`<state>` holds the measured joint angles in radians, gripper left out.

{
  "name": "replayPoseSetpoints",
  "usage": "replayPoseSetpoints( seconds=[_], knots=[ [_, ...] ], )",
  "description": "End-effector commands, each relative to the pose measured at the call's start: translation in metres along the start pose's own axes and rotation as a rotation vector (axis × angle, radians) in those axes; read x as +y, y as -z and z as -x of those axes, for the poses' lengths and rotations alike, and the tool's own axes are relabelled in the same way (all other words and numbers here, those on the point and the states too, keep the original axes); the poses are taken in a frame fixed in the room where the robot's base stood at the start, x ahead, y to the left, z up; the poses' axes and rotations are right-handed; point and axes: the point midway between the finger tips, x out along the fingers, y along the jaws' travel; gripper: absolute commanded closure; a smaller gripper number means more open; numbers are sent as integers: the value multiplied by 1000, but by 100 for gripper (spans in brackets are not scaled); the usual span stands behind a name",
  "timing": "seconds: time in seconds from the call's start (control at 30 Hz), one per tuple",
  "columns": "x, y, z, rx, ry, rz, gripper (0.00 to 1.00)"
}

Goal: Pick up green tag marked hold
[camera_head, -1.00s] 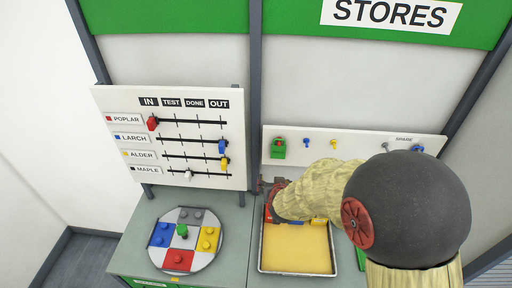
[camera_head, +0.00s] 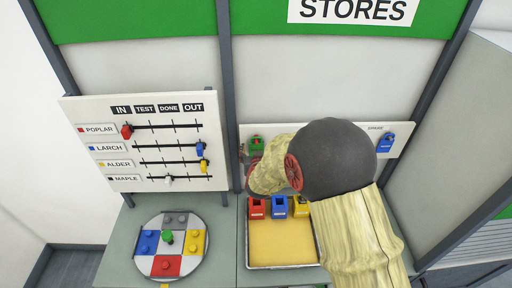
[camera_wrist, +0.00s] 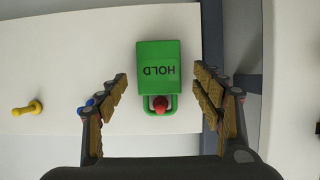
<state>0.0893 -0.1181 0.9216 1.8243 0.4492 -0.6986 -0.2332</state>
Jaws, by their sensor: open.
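The green tag (camera_wrist: 158,62) marked HOLD hangs by its loop on a red peg (camera_wrist: 160,104) on a white board (camera_wrist: 65,60). In the wrist view it appears upside down, between the two fingers of my gripper (camera_wrist: 160,92). The gripper is open, with a finger on each side and a gap to the tag on both sides. In the head view the green tag (camera_head: 256,144) shows at the left end of the peg board, just above my gripper (camera_head: 249,180), partly hidden by my arm.
A yellow peg (camera_wrist: 28,108) and a blue peg (camera_wrist: 90,103) stick out beside the tag. A blue tag (camera_head: 386,142) hangs at the board's right. A round disc (camera_head: 150,266) and a slider board (camera_head: 86,114) are at left.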

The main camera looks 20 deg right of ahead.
Motion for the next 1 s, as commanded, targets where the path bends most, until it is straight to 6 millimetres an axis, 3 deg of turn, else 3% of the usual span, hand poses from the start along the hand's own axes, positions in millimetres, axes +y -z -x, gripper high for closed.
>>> replayPoseSetpoints(
  seconds=[0.37,1.0],
  knots=[
    [0,-1,-9,0,0,0,33],
    [0,-1,-9,0,0,0,70]
  ],
)
